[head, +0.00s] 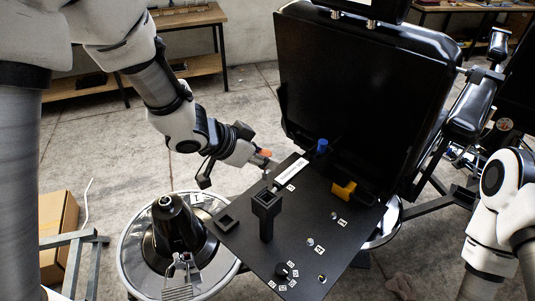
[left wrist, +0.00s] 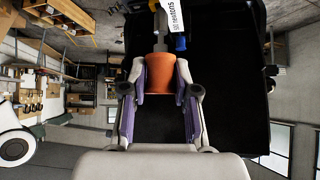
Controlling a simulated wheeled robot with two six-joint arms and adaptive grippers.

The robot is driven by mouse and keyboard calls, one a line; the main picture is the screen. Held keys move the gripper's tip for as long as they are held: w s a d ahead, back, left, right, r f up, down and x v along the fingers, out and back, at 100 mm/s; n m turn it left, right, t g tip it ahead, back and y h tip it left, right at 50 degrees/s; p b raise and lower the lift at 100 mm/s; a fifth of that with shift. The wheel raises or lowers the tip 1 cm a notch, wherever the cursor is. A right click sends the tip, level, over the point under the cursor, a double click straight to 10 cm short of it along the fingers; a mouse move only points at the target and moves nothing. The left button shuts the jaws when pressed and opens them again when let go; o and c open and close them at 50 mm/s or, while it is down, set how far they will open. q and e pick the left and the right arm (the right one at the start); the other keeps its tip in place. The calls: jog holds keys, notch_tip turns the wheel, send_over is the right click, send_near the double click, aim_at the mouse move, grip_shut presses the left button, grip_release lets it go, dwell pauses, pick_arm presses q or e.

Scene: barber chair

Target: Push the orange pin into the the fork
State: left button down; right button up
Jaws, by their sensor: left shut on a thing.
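The orange pin (left wrist: 160,72) is between the two purple-padded fingers of my left gripper (left wrist: 160,86) in the left wrist view. The gripper is shut on its wide orange end. In the head view the orange pin (head: 265,153) is a small patch at the far left edge of the black panel, partly covered by the gripper (head: 260,160). A narrow grey metal part (left wrist: 160,42) is in line with the pin, beyond its far end. I cannot tell for sure whether this is the pin's shaft or part of the fork. My right gripper is out of view.
The black panel (head: 316,222) carries a white label (head: 291,173), a black square post (head: 266,204), a yellow piece (head: 344,190), a blue knob (head: 322,146) and several small controls. The dark chair back (head: 365,90) stands behind it.

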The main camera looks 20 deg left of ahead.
aim_at(266, 177)
pick_arm(q)
jog(key=shift+s+a, duration=0.1)
jog(key=shift+s, duration=0.05)
jog(key=shift+f, duration=0.35)
jog(key=f+b, duration=0.3)
jog(key=f, duration=0.1)
jog(key=shift+w+d, duration=0.35)
jog(key=shift+w, duration=0.05)
jog(key=shift+s+a+f+b, duration=0.15)
jog(key=shift+a+f+b, duration=0.05)
jog(key=shift+f+b, duration=0.45)
jog(key=shift+d+f, duration=0.1)
jog(key=shift+w, duration=0.2)
jog(key=shift+d, duration=0.1)
jog(key=shift+s, duration=0.15)
